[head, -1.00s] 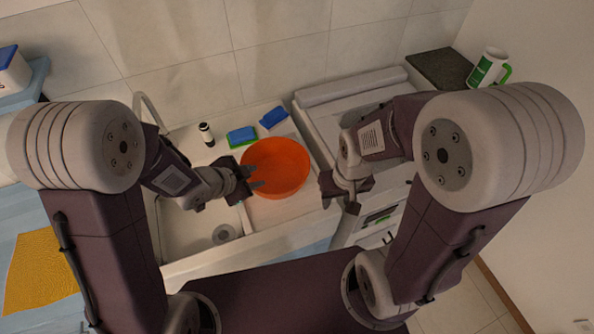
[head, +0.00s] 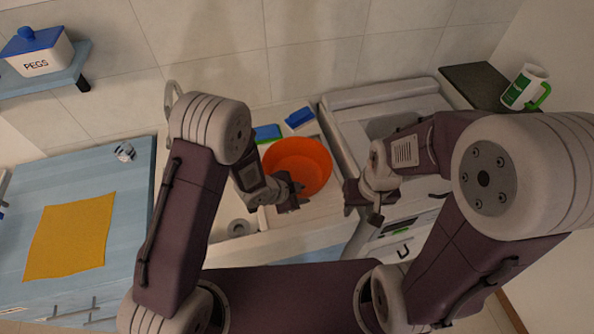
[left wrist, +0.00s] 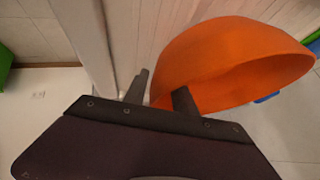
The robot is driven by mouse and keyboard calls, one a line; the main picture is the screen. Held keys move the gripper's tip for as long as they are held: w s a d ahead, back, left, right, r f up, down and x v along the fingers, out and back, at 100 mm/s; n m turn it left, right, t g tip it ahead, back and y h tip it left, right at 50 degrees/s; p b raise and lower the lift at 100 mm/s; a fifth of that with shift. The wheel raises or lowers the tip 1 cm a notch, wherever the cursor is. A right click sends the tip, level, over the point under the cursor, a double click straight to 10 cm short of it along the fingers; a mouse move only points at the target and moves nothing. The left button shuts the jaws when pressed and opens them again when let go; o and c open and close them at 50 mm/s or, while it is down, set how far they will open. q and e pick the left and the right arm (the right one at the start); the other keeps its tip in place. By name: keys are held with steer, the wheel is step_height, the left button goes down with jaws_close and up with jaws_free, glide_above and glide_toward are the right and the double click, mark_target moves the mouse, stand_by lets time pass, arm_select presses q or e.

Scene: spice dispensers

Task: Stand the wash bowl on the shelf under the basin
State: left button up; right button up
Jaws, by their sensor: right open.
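The orange wash bowl (head: 297,160) rests on the pale counter right of the white basin (head: 213,252), which my left arm largely covers. My left gripper (head: 291,203) is at the bowl's near rim in the head view. In the left wrist view its two dark fingers (left wrist: 161,95) are spread apart. One finger overlaps the orange bowl (left wrist: 235,60) and the other is just left of it; I cannot tell whether they touch. My right gripper (head: 363,206) is open and empty, right of the bowl. The shelf under the basin is not visible in the head view.
A blue-and-green sponge (head: 267,132) and a blue item (head: 299,118) lie behind the bowl. A blue table with a yellow cloth (head: 69,236) is at left, below a shelf with a PEGS box (head: 41,55). A white-green jug (head: 525,88) stands at back right.

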arm_select(q)
steer(key=x, duration=0.3)
steer(key=shift+w+d+f, duration=0.1)
steer(key=shift+w+f, duration=0.05)
steer(key=shift+f, duration=0.1)
steer(key=shift+r, duration=0.1)
jaws_close()
